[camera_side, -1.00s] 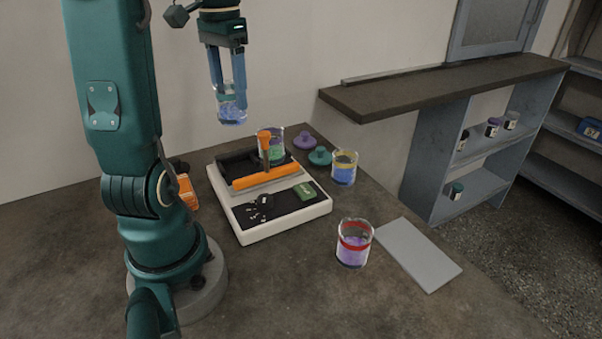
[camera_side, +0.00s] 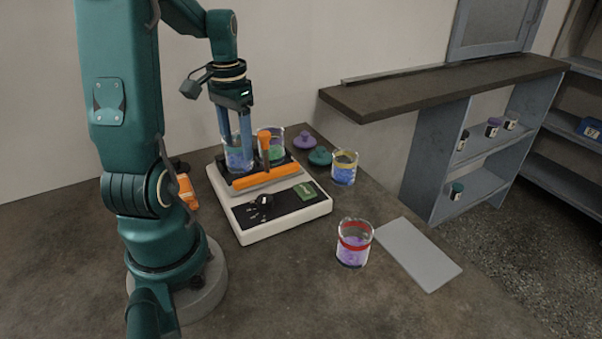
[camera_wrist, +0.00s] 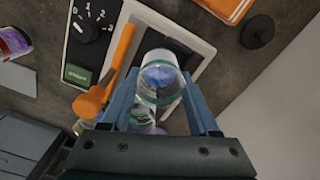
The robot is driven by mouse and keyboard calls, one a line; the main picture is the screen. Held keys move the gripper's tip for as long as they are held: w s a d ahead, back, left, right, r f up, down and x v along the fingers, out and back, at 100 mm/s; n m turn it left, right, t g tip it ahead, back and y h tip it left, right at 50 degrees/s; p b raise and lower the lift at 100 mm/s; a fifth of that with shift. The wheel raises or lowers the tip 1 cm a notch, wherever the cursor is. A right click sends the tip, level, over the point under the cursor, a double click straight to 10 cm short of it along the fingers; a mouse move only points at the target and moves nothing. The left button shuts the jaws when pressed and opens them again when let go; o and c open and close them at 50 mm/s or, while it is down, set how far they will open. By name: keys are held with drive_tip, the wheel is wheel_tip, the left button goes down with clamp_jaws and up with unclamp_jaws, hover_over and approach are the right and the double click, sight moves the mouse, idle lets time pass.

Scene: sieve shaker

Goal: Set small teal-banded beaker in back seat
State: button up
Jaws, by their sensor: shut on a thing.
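My gripper (camera_side: 238,150) is shut on a clear beaker (camera_side: 238,160) with blue contents. In the wrist view the beaker (camera_wrist: 160,80) is between my two fingers and a teal band shows on it. In the side view it is upright at the left part of the shaker's dark tray, behind the orange bar (camera_side: 265,178). I cannot tell whether its base touches the tray. The shaker (camera_side: 283,225) has a white body. A second beaker with green contents (camera_side: 276,152) stands on the tray, right of the held one, partly hidden by the orange lever.
A yellow-banded beaker (camera_side: 344,168) and a red-banded beaker (camera_side: 354,243) stand right of the shaker. Purple (camera_side: 304,141) and teal (camera_side: 320,156) lids lie behind. A grey plate (camera_side: 417,254) lies at the right edge. An orange object (camera_side: 187,191) is left of the shaker.

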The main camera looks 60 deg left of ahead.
drive_tip(key=shift+f, duration=0.15)
drive_tip(key=o, duration=1.4)
drive_tip(key=shift+o, duration=0.2)
wheel_tip(320, 180, up, 12)
drive_tip(key=d+f+m+t, duration=0.2)
drive_tip(key=d, duration=0.8)
drive_tip(key=s+d+f+m+t, duration=0.1)
drive_tip(key=d+f+m+t, duration=0.1)
drive_tip(key=d, duration=0.9)
drive_tip(key=shift+d+f+m+t, duration=0.3)
drive_tip(key=shift+f+t, duration=0.45)
drive_tip(key=shift+t, duration=0.05)
